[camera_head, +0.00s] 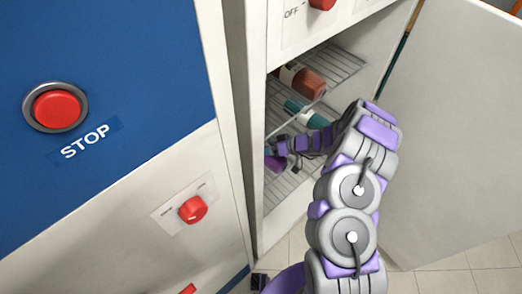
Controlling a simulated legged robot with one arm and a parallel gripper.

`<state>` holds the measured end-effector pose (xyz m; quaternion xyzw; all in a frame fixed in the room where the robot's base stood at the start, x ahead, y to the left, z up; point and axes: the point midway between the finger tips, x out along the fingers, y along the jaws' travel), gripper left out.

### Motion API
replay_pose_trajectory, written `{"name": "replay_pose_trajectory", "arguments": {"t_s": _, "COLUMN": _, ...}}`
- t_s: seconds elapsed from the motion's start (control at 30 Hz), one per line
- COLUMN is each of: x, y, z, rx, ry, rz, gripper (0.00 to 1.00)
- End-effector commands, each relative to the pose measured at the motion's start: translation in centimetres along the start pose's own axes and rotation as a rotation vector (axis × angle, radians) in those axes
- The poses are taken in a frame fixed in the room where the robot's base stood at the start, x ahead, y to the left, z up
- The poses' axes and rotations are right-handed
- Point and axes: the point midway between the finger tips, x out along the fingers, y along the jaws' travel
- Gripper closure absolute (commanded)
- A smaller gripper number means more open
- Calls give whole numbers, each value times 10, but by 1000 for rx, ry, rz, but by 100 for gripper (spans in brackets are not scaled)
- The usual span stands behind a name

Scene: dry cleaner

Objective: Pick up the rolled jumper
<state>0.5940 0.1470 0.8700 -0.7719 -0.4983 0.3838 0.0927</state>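No item can be picked out for certain as the rolled jumper. Inside the open cabinet, a reddish-brown rounded item with a pale band (303,81) lies on the upper wire shelf. A teal and white item (305,113) lies below it, partly behind my arm. A small dark purple shape (275,162) shows at the left, right by the end of my arm; I cannot tell whether it is a separate item. My gripper (280,156) reaches into the cabinet at the lower rack. Its fingers are too small and overlapped to read.
The cabinet's side wall (248,120) stands close to the left of my gripper. Its door (455,130) is swung open on the right. A blue and white machine with a red stop button (57,108) fills the left. Tiled floor (440,282) shows below.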

Motion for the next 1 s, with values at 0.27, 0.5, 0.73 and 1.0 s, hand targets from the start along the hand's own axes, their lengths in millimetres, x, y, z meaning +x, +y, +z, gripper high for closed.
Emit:
{"name": "replay_pose_trajectory", "arguments": {"t_s": 0.27, "x": 0, "y": 1, "z": 0, "rx": 0, "ry": -1, "rz": 1, "gripper": 35}}
{"name": "replay_pose_trajectory", "arguments": {"t_s": 0.5, "x": 0, "y": 2, "z": 1, "rx": 1, "ry": -2, "rz": 2, "gripper": 58}}
{"name": "replay_pose_trajectory", "arguments": {"t_s": 0.73, "x": 0, "y": 2, "z": 1, "rx": 1, "ry": -3, "rz": 2, "gripper": 69}}
{"name": "replay_pose_trajectory", "arguments": {"t_s": 1.0, "x": -3, "y": -1, "z": -3, "rx": -1, "ry": -3, "rz": 2, "gripper": 69}}
